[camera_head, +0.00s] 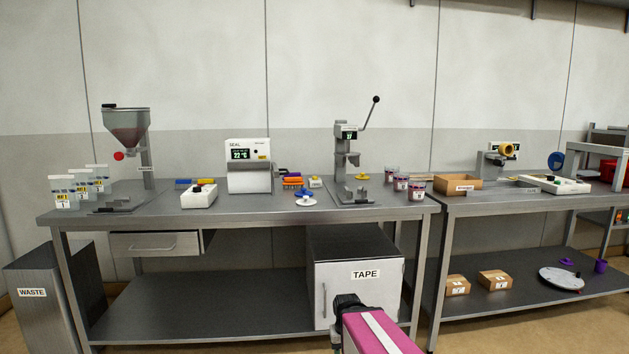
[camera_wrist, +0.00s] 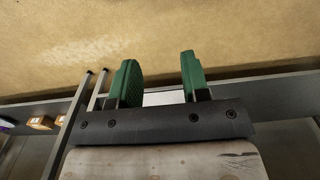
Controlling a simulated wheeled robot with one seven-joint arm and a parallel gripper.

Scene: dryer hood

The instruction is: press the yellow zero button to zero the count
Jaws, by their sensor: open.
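I cannot make out a zero button for certain. A yellow piece (camera_head: 361,176) shows at the press, and a small yellow patch (camera_head: 262,157) is on the white SEAL machine (camera_head: 248,178) to its left. In the wrist view my gripper (camera_wrist: 160,78) is open, its green fingers apart and empty over the floor. In the head view my arm is low, in front of the bench and well below the press.
A TAPE cabinet (camera_head: 359,276) stands under the left bench (camera_head: 240,214) behind my arm. A hopper (camera_head: 127,128) and a WASTE bin (camera_head: 45,300) are at far left.

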